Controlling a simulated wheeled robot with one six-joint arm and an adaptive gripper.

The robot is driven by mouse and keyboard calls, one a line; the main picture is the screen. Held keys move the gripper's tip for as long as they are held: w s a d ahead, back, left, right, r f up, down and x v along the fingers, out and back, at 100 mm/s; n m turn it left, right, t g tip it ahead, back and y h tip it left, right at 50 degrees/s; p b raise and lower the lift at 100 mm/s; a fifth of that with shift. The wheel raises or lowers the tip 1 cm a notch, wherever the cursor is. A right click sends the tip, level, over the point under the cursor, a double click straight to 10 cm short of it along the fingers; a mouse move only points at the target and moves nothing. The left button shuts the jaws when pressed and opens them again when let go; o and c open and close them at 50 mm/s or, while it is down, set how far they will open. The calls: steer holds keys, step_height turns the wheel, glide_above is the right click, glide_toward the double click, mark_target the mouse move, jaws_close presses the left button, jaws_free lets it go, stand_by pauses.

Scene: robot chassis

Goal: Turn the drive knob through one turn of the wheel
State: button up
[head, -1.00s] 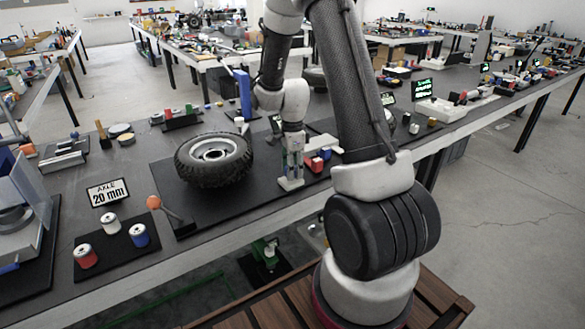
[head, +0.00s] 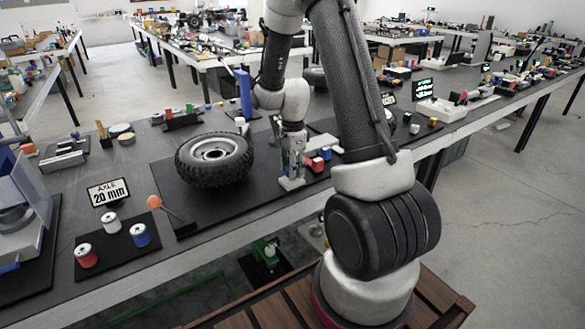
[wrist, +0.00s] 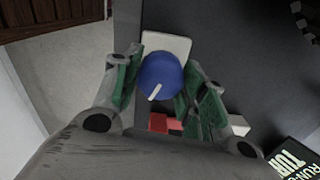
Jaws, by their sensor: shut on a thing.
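The drive knob (wrist: 157,77) is a round blue knob with a white pointer line, in the wrist view. It sits on a pale block (wrist: 172,42). My gripper (wrist: 158,82) is around the knob, with one green-padded finger on each side, shut on it. In the head view my gripper (head: 292,170) points down at the bench, and the knob is hidden by it there. The wheel (head: 214,158), a black knobby tyre with a pale hub, lies flat on a dark mat to the left of my gripper.
The mat (head: 235,196) in front of the wheel is bare.

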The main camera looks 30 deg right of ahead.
steer(key=n, duration=0.5)
steer(key=shift+w+d, duration=0.1)
steer(key=shift+w, duration=0.05)
steer(key=n, duration=0.6)
steer(key=shift+w+r, duration=0.1)
steer(key=n, duration=0.5)
steer(key=shift+w, duration=0.1)
steer(key=n, duration=0.5)
steer(key=shift+a+n, duration=0.2)
steer(key=shift+n, duration=0.2)
steer(key=shift+w, duration=0.1)
steer(key=o, duration=0.9)
steer(key=shift+o, duration=0.6)
